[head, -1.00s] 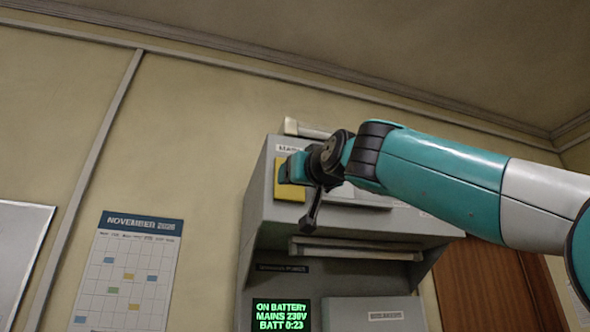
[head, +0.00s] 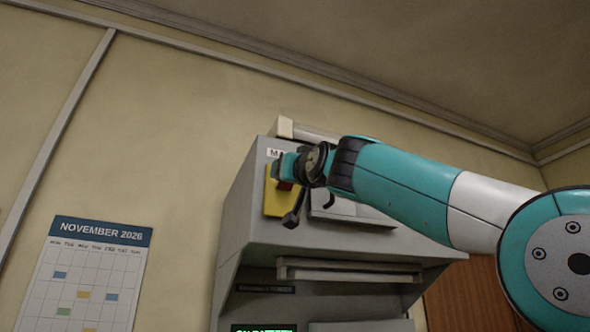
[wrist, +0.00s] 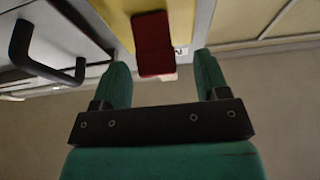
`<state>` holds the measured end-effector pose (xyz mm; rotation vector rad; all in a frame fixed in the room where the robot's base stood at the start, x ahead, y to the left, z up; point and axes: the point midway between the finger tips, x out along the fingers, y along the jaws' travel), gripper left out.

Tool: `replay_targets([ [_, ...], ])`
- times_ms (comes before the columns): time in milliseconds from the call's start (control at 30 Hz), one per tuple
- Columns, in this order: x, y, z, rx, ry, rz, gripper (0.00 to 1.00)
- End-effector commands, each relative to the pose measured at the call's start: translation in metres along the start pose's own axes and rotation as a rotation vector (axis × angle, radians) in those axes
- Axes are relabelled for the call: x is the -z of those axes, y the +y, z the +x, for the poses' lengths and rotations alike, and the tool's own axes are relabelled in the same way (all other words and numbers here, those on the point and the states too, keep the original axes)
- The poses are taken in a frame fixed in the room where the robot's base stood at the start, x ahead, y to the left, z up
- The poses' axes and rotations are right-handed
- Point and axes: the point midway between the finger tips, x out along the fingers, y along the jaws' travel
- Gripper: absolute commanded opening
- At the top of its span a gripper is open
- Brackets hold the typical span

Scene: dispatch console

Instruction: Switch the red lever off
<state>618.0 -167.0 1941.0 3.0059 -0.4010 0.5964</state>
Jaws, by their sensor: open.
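The red lever (wrist: 153,45) is on a yellow plate (wrist: 190,22) in the wrist view. In the head view a small part of the lever (head: 285,185) shows below my gripper, and the yellow plate (head: 273,203) is on the upper left of the grey console (head: 252,238). My gripper (wrist: 160,60) is open and empty. Its two teal fingers lie to either side of the lever's near end in the wrist picture. I cannot tell whether they touch it. In the head view my gripper (head: 286,166) is in front of the plate's upper part and hides some of the lever.
A black bar handle (wrist: 45,58) sticks out left of the lever in the wrist view. A light rail (head: 350,272) runs across the console below the plate. A wall calendar (head: 90,270) hangs to the left, with bare wall between it and the console.

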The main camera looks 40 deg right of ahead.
Motion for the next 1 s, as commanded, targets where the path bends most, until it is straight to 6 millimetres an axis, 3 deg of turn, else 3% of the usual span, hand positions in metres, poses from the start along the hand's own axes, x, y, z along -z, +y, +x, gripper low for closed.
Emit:
replay_targets([
  [467,0.003,0.014,0.009,-0.017,0.001,-0.007,0.68],
  [500,0.003,0.015,0.009,-0.018,0.001,-0.007,0.66],
  [700,0.003,0.015,0.009,-0.018,0.000,-0.007,0.20],
  [1000,-0.001,0.013,0.007,-0.017,0.025,-0.007,0.19],
])
